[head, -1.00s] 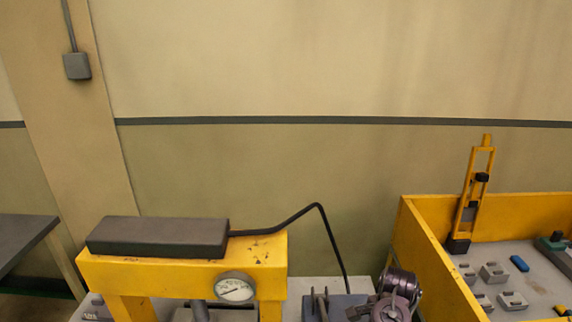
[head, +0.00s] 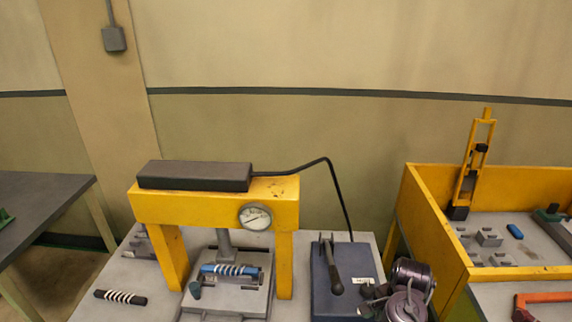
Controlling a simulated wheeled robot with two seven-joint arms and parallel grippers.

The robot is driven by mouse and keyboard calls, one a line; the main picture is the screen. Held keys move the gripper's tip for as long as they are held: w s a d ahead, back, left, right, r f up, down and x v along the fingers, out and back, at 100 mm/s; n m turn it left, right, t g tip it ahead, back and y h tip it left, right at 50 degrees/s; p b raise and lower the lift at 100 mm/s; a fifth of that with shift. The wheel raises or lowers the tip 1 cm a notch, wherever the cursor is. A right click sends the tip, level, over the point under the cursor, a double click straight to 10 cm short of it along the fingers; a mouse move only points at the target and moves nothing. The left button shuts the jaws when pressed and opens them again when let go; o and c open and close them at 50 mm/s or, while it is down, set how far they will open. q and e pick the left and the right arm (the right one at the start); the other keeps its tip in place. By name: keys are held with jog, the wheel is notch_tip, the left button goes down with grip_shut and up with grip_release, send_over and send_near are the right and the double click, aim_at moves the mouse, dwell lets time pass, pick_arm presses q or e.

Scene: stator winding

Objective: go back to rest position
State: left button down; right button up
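Neither of my grippers shows in the head view. A yellow press frame (head: 180,208) with a dark block (head: 195,176) on top and a round gauge (head: 255,217) stands on a light grey table. Under the press, a blue piece with white bands (head: 230,270) lies on a grey fixture (head: 235,297). A black piece with white bands (head: 120,297) lies on the table left of the press.
Right of the press stand a blue-grey lever device (head: 335,285) and purplish spools (head: 408,290). A yellow-walled bin (head: 425,225) holds small grey blocks, a blue piece (head: 515,231) and an upright yellow tool (head: 473,165). A dark table (head: 45,205) is at left.

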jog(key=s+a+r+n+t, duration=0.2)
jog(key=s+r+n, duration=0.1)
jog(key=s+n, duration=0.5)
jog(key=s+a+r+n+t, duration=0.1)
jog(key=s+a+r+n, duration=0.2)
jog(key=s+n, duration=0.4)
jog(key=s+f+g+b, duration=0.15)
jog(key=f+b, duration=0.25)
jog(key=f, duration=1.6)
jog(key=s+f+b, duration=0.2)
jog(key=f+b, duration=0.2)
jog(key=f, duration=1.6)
pick_arm(q)
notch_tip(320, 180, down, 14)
jog(key=b, duration=0.5)
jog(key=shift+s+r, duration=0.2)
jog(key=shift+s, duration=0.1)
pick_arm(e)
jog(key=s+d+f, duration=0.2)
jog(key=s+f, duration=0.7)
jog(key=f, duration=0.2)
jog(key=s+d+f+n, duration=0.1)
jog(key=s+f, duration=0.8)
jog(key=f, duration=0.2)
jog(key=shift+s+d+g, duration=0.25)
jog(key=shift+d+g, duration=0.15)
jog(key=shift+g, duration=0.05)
